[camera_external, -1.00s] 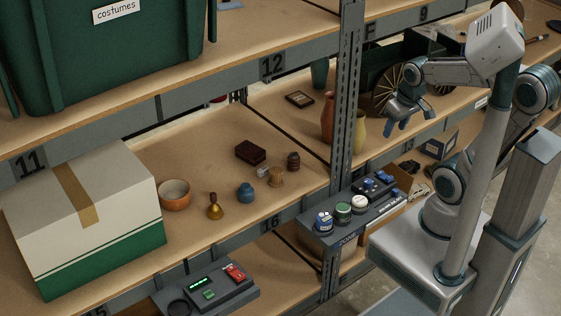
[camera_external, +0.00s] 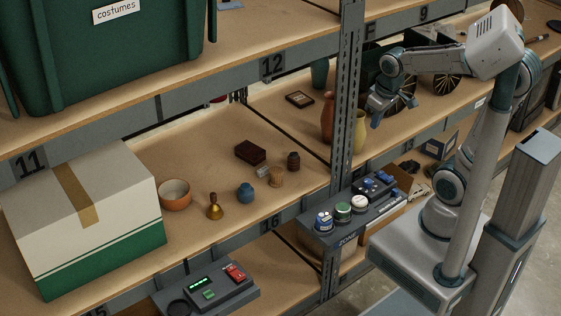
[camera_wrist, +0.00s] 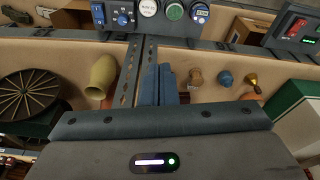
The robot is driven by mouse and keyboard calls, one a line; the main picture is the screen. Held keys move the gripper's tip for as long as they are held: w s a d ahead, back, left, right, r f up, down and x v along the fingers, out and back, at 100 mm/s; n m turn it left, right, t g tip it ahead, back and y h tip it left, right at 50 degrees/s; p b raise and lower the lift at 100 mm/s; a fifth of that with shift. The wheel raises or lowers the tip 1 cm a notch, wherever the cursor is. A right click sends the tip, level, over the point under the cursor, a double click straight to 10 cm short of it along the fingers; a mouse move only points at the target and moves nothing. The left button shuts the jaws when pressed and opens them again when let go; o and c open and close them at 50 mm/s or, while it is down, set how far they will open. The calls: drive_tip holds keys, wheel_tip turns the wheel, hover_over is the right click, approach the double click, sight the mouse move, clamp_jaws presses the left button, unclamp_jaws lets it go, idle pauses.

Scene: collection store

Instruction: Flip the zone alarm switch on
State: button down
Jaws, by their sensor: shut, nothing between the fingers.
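A dark grey control panel (camera_external: 318,238) marked "ZONE" is fixed on the shelf front beside the upright. It carries a blue-and-white round button (camera_external: 324,220), a green button (camera_external: 343,211), a white button (camera_external: 359,203) and blue switches (camera_external: 369,185) at its right end.
The shelf upright (camera_external: 346,110) stands left of my gripper. A terracotta vase (camera_external: 328,118) and a yellow vase (camera_external: 360,132) stand near it. A spoked wheel (camera_external: 440,85) is behind my arm. Another device (camera_external: 208,287) with a red switch sits lower left.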

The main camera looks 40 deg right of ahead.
drive_tip(key=w+a+f+n+g+b, duration=0.1)
drive_tip(key=w+a+n, duration=0.4)
drive_tip(key=w+a, duration=0.5)
drive_tip(key=n+g+b, duration=0.3)
drive_tip(key=n, duration=0.8)
hover_over(240, 275)
drive_tip(key=w, duration=0.2)
wheel_tip(240, 275, down, 17)
drive_tip(key=shift+w+r, duration=0.1)
drive_tip(key=shift+w, duration=0.05)
drive_tip(key=f, duration=0.4)
drive_tip(key=s+f, duration=0.1)
drive_tip(key=f, duration=0.4)
drive_tip(key=s+f+p, duration=0.1)
drive_tip(key=f, duration=0.4)
